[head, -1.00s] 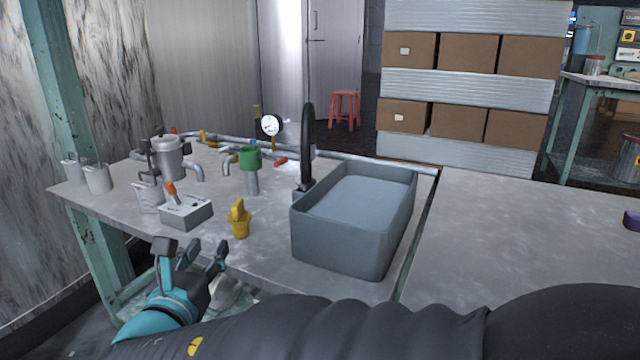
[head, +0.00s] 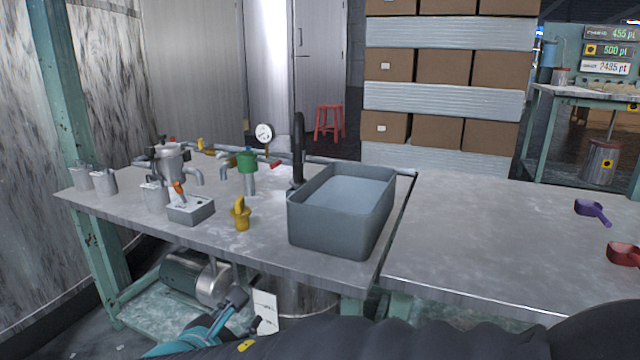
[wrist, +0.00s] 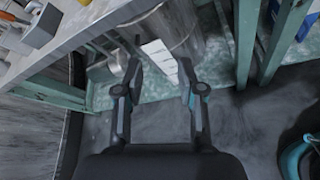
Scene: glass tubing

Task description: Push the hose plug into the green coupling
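The green coupling (head: 247,162) sits on top of an upright grey pipe at the back of the bench. A yellow plug-like piece (head: 241,214), which I take for the hose plug, stands upright on the bench in front of the coupling, apart from it. My gripper (head: 246,312) is below the bench's front edge, low and in front of the yellow piece. In the wrist view my gripper (wrist: 160,68) has its two fingers spread with nothing between them. A small part of the yellow piece (wrist: 84,2) shows at that view's top edge.
A grey basin (head: 335,240) stands right of the yellow piece, with a black curved spout (head: 298,150) behind it. A grey box with an orange lever (head: 190,210) stands to the left. Drums and a white card (head: 265,312) are under the bench. The right worktop is mostly clear.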

